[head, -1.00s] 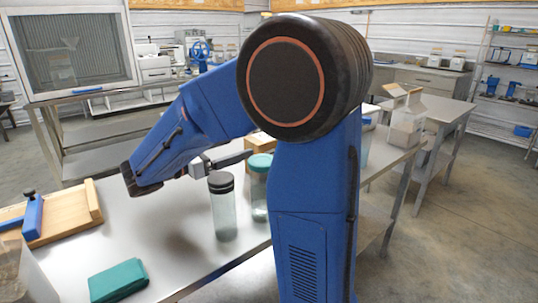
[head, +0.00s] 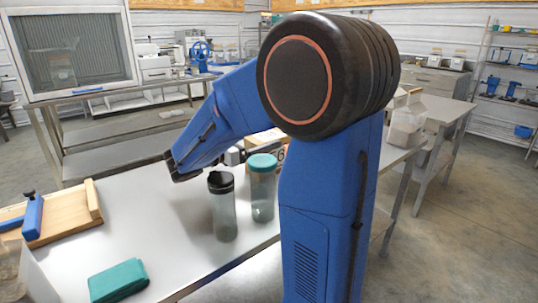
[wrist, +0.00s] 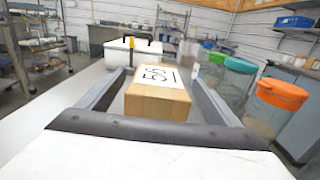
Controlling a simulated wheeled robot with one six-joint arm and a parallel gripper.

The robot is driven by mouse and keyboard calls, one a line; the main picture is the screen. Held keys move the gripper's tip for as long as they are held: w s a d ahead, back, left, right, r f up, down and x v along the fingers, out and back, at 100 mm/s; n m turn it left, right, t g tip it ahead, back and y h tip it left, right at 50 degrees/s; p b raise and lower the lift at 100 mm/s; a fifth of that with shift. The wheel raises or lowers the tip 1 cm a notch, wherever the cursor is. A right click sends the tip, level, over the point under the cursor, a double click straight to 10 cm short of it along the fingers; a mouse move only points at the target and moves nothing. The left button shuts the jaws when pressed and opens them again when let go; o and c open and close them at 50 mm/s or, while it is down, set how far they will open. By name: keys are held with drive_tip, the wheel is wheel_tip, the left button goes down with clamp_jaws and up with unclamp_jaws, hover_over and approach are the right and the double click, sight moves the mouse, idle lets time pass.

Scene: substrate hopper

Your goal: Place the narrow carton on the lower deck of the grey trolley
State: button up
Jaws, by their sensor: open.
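The narrow carton (wrist: 158,101) is a brown box with a white label on top, seen in the wrist view between the two fingers of my open gripper (wrist: 160,82). Gaps seem to show on both sides of it, and I cannot tell whether either finger touches it. In the head view the carton (head: 265,138) is mostly hidden behind a teal-lidded jar and my arm. My gripper (head: 236,156) is partly hidden there beside the jars. I cannot make out the grey trolley for certain in either view.
A black-lidded jar (head: 222,207) and a teal-lidded jar (head: 262,188) stand close by my gripper. A white box (wrist: 133,53) is beyond the carton. A wooden board (head: 52,218) and a green cloth (head: 118,281) lie on the steel table (head: 165,235), whose middle is clear.

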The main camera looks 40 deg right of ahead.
sight(269, 135)
drive_tip(key=shift+d, duration=1.95)
drive_tip(key=shift+c, duration=0.6)
drive_tip(key=c, duration=2)
